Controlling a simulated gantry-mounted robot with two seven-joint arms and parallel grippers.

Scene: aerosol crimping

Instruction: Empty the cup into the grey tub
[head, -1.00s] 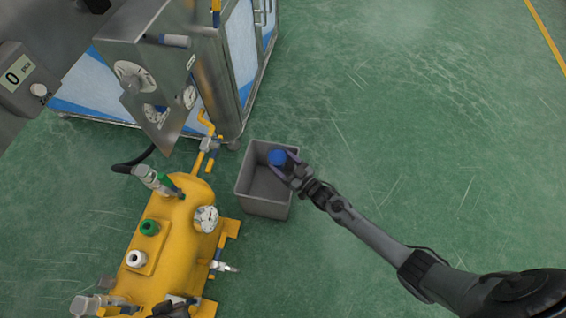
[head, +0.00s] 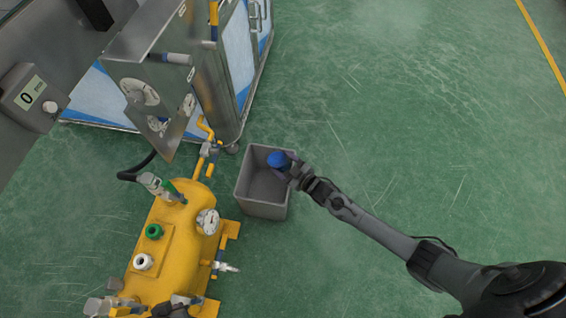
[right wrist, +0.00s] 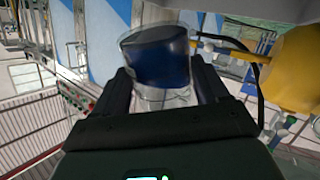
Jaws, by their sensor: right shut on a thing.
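My right gripper (head: 288,170) is shut on a clear cup (right wrist: 165,95) with dark blue contents (right wrist: 158,60). In the right wrist view the cup sits between the two fingers, and the blue fills its upper part in the picture. In the head view the blue of the cup (head: 277,159) shows over the right part of the open grey tub (head: 263,211). The cup looks tilted there, but how far I cannot tell. No blue shows on the visible part of the tub's inside. My left gripper is not in view.
A yellow tank (head: 180,236) with gauge and valves stands left of the tub. A steel machine (head: 215,80) with a gauge panel stands behind it, close to the tub's back left. The green floor (head: 400,130) to the right is clear.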

